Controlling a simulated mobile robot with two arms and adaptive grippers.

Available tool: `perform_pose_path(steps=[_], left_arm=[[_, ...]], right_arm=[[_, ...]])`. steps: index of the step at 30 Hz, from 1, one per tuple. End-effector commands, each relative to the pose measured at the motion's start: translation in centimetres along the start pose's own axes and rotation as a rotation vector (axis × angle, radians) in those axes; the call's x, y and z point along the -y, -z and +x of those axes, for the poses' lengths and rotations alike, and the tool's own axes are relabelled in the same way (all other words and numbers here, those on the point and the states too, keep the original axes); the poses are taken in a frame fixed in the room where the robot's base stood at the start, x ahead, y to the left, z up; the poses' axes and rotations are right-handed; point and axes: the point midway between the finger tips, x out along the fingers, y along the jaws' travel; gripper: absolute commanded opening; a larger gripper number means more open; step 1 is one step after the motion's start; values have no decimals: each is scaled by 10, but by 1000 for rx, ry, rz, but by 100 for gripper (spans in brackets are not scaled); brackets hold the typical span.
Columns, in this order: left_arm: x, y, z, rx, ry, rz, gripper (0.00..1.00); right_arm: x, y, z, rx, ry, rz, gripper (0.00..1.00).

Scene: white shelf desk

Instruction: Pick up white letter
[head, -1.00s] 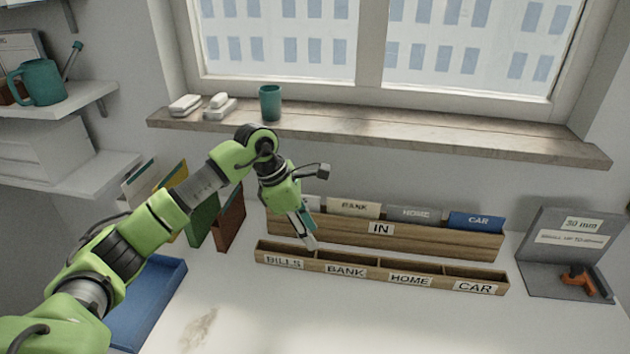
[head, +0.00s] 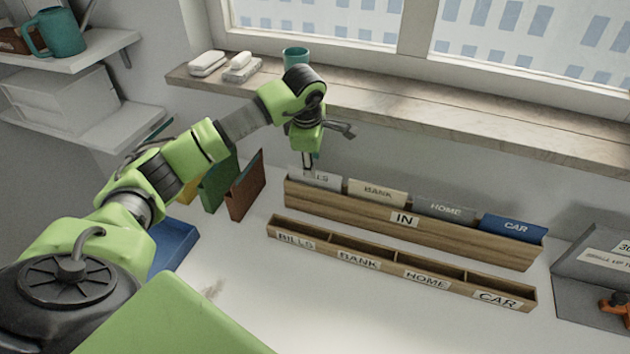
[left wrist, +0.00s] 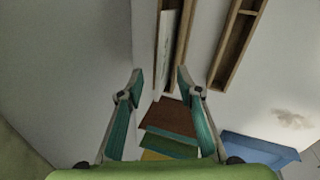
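The white letter (head: 322,181), labelled BILLS, stands upright in the left end of the wooden IN box (head: 365,215). The letter also shows in the left wrist view (left wrist: 168,38), seen from above in its narrow box (left wrist: 157,72). My left gripper (head: 308,163) is over the letter's left part and hides some of its label. My right gripper is not in view.
Cream BANK (head: 378,193), grey HOME (head: 445,208) and blue CAR (head: 511,228) letters stand in the same box. A lower sorting box (head: 400,266) with labelled slots is in front. Green and brown folders (head: 246,190) stand at left. The window sill (head: 420,105) is behind.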

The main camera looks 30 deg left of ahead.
Motion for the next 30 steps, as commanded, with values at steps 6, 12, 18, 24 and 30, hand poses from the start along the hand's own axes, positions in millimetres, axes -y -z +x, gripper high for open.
perform_pose_path(steps=[6, 12, 18, 24, 30], left_arm=[[4, -2, 18, 0, 4, 1, 33], [5, -4, 47, 1, 2, -1, 33], [5, -4, 55, 1, -1, 0, 33], [5, -4, 55, 1, -1, 0, 12], [4, -4, 54, 2, -4, -1, 0]], right_arm=[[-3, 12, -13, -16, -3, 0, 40], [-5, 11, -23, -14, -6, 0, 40], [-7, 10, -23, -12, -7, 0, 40], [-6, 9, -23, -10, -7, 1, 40], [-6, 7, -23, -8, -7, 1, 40]])
